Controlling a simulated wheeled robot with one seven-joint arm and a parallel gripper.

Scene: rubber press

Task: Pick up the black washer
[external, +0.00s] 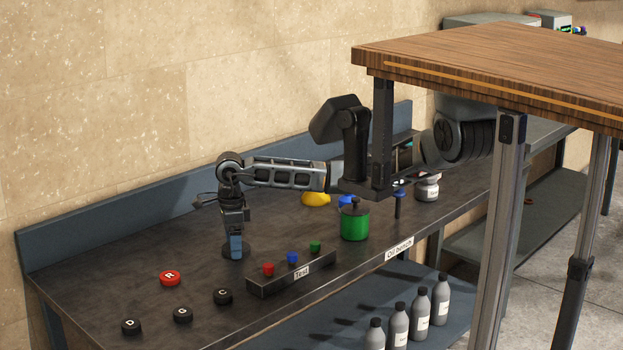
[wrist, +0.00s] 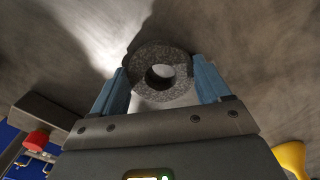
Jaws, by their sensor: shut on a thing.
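The black washer is a thick, speckled dark ring (wrist: 160,53) with a round hole, and it sits between my two blue fingers in the wrist view. My gripper (wrist: 160,72) is shut on its two sides. In the external view my gripper (external: 236,246) points straight down at the bench, with the washer (external: 228,254) showing as a dark disc around the fingertips. The washer lies flat, at or just above the bench top; I cannot tell if it touches.
The dark bench (external: 110,277) holds a red button piece (external: 170,278), several black lettered pieces (external: 131,326), the Test rack (external: 275,287) with coloured knobs, a green can (external: 355,222) and a yellow object (external: 315,199). A wall (external: 120,120) stands behind. A wooden table (external: 500,65) is at the right.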

